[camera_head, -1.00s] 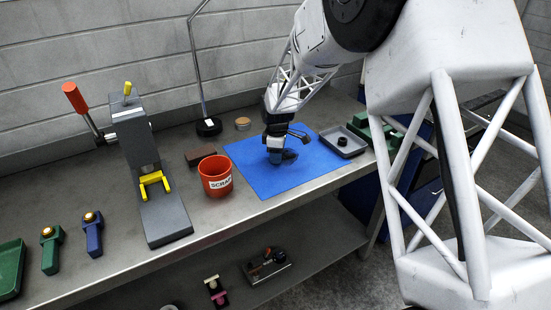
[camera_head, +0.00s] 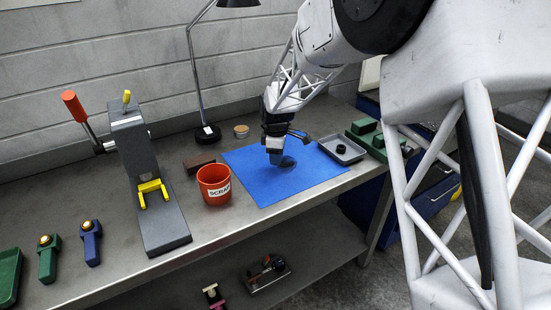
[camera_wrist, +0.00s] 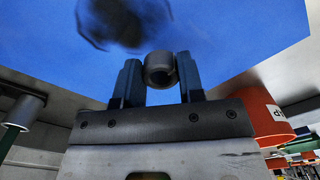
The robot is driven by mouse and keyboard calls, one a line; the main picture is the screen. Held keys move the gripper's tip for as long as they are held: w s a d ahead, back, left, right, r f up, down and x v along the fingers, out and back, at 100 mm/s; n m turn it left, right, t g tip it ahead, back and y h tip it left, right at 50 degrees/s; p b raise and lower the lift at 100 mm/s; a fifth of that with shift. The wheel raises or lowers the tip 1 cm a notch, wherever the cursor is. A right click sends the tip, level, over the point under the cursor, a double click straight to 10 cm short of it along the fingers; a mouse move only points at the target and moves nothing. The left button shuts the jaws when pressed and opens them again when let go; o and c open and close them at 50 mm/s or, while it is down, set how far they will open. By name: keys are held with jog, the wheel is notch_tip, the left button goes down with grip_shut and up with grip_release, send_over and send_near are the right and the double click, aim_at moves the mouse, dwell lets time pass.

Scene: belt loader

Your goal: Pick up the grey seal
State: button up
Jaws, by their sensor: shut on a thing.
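My gripper (camera_head: 275,159) is above the blue mat (camera_head: 318,172). In the wrist view, my gripper (camera_wrist: 160,82) has its two blue fingers shut on the grey seal (camera_wrist: 160,69), a short ring with a dark opening. The seal sits between the fingertips, clear of the mat, with a dark blurred shadow on the mat beyond it. In the head view the seal is too small and hidden by the fingers to make out.
A red scrap bin (camera_head: 214,184) stands left of the mat. A grey tray (camera_head: 353,154) with a black ring (camera_head: 340,149) is at its right, beside green blocks (camera_head: 365,127). A lever press (camera_head: 150,180) and a lamp (camera_head: 207,133) stand farther left.

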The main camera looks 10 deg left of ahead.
jog(key=s+d, duration=0.2)
jog(key=s, duration=0.2)
jog(key=s+d+r, duration=0.1)
jog(key=s+d, duration=0.1)
jog(key=s, duration=0.2)
jog(key=s+d, duration=0.2)
jog(key=s, duration=0.3)
jog(key=shift+d+r, duration=0.2)
jog(key=shift+d, duration=0.2)
dwell(0.4)
jog(key=w+d+f+m, duration=0.2)
jog(key=w+d, duration=0.2)
jog(key=d, duration=0.4)
jog(key=w+d+f+m, duration=0.3)
jog(key=w+d, duration=0.2)
jog(key=d, duration=0.4)
jog(key=w+d+f+m, duration=0.2)
jog(key=w+d, duration=0.2)
jog(key=d, duration=0.4)
jog(key=w+d+f+m, duration=0.1)
jog(key=f+m, duration=0.3)
jog(key=f, duration=0.7)
jog(key=w+d+f+m, duration=0.2)
jog(key=d+f+m, duration=0.1)
jog(key=f, duration=0.8)
jog(key=w+d+f+m, duration=0.2)
jog(key=f+m, duration=0.3)
jog(key=f, duration=0.6)
jog(key=shift+w+d, duration=0.15)
jog(key=shift+d, duration=0.05)
